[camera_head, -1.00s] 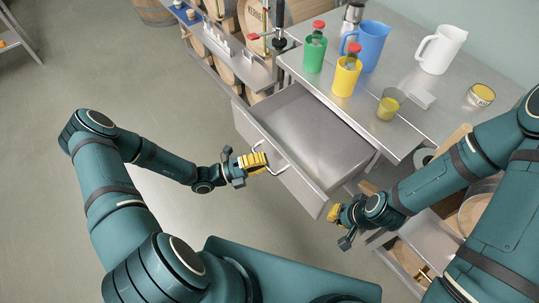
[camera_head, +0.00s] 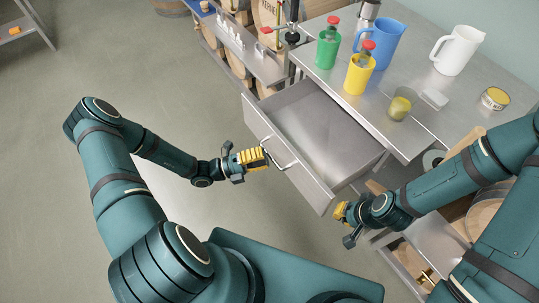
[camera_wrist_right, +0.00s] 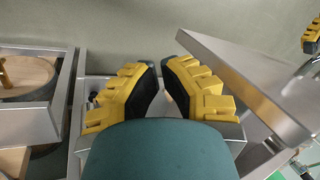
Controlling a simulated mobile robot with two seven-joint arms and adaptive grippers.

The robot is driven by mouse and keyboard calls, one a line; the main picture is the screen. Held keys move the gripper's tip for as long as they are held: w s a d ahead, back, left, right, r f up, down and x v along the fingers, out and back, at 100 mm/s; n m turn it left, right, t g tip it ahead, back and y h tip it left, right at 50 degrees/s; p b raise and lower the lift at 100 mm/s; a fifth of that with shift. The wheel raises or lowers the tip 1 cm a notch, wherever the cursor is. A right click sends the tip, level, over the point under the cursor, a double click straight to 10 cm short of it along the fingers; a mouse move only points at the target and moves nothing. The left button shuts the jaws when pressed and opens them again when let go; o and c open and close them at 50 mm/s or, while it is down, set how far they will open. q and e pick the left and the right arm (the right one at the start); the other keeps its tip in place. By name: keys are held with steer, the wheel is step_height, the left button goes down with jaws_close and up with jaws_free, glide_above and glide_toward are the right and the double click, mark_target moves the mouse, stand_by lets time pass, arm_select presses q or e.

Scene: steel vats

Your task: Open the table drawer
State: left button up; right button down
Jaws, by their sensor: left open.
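The grey steel drawer (camera_head: 308,122) is pulled well out of the metal table (camera_head: 440,118), and its inside is bare where I see it. Its front panel (camera_head: 316,192) carries a curved bar handle (camera_head: 285,166). My left gripper (camera_head: 267,158) is open in front of the panel, its yellow fingers at the handle. I cannot tell whether they touch the bar. My right gripper (camera_head: 338,211) hangs near the drawer's lower right corner, holding nothing visible. In the right wrist view its fingers (camera_wrist_right: 161,72) lean together with a narrow gap, and a steel panel edge (camera_wrist_right: 250,80) slants beside them.
Barrels and a low shelf (camera_head: 240,55) lie behind.

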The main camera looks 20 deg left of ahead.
arm_select(q)
steer(key=v, duration=0.9)
steer(key=shift+a, duration=0.15)
steer(key=shift+s, duration=0.1)
